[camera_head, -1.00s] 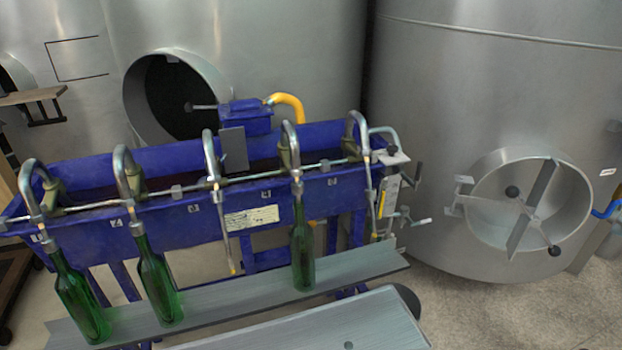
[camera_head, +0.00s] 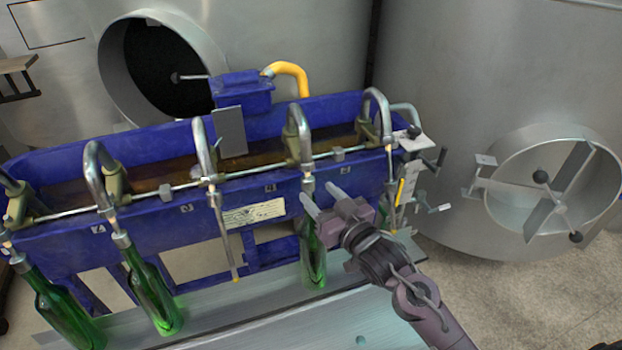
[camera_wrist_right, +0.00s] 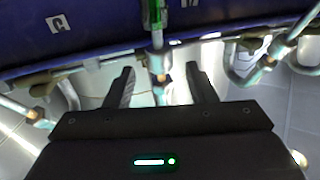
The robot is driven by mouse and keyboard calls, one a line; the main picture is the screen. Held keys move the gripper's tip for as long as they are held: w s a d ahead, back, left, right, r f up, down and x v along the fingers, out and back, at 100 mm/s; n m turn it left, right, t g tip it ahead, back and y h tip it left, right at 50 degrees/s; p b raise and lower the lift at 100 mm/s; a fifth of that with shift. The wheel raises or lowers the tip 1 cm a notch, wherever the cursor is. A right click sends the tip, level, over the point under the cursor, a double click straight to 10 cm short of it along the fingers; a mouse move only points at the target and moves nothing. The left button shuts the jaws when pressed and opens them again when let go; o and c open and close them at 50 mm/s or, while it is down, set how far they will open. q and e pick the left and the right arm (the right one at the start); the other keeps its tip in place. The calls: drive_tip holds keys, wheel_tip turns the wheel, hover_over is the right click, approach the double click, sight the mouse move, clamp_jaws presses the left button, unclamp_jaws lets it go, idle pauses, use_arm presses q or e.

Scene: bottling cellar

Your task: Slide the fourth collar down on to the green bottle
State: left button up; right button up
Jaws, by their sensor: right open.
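The green bottle (camera_head: 314,262) stands upright on the ledge under the fourth spout (camera_head: 300,135), partly behind my right gripper. In the right wrist view the bottle (camera_wrist_right: 155,14) shows at the top, and the collar and spout run down between the open fingers (camera_wrist_right: 161,88), apart from both. My left gripper is not in view.
Green bottles (camera_head: 152,290) (camera_head: 62,310) stand under the first and second spouts. The third spout (camera_head: 204,150) and the fifth (camera_head: 376,110) hang close on either side, with no bottle under the third. The blue trough (camera_head: 130,235) stands behind the bottles.

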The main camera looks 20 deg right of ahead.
sight(312, 188)
drive_tip(key=p+x, duration=0.1)
drive_tip(key=x, duration=0.4)
drive_tip(key=shift+w, duration=0.25)
drive_tip(key=shift+f, duration=0.1)
drive_tip(key=c, duration=0.6)
drive_tip(key=shift+f, duration=0.1)
drive_tip(key=shift+c, duration=0.2)
